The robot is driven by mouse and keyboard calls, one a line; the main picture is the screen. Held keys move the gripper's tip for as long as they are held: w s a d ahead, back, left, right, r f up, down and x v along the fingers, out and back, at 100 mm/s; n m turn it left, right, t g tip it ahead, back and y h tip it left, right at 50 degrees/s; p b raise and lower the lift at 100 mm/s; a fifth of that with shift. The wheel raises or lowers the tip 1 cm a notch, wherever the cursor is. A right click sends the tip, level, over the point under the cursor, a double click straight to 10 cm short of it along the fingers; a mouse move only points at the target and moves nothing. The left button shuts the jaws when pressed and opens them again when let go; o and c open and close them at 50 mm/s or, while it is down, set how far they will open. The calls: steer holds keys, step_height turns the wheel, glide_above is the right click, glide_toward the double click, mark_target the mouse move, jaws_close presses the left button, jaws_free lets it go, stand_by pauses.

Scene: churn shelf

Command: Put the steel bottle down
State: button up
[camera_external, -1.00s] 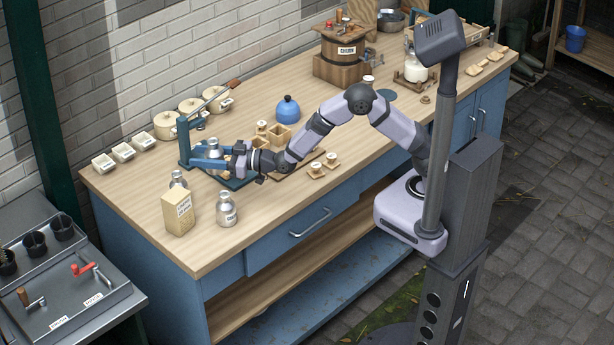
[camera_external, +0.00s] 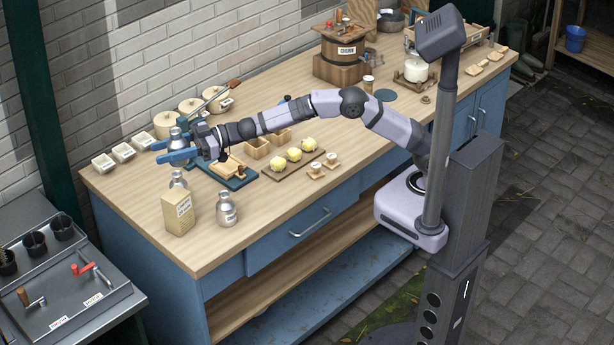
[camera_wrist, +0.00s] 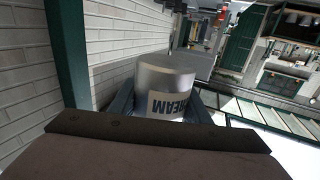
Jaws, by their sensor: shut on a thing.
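My gripper (camera_external: 166,152) is over the left end of the workbench, its blue fingers shut on a steel bottle (camera_external: 178,139). The held bottle looks raised above the bench top. In the wrist view the steel bottle (camera_wrist: 163,82) sits between the blue fingers, with a dark-lettered label partly showing; its base side is hidden by the gripper body. Two more steel bottles stand near the bench's front left: one (camera_external: 226,210) in the open and one (camera_external: 178,179) behind a tan box.
The tan box (camera_external: 178,213) stands close below my gripper. Small white dishes (camera_external: 123,153) line the wall. A blue tray (camera_external: 232,177) and a board with yellow lumps (camera_external: 293,155) lie to the right. Bare bench top (camera_external: 130,190) lies at the left end.

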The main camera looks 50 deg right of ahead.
steer(key=shift+f+p, duration=0.6)
steer(key=shift+f, duration=4.3)
steer(key=shift+f, duration=0.15)
steer(key=shift+f, duration=0.15)
steer(key=o, duration=1.2)
steer(key=shift+o, duration=0.2)
steer(key=shift+r, duration=0.2)
steer(key=b+v, duration=0.3)
steer(key=v, duration=0.9)
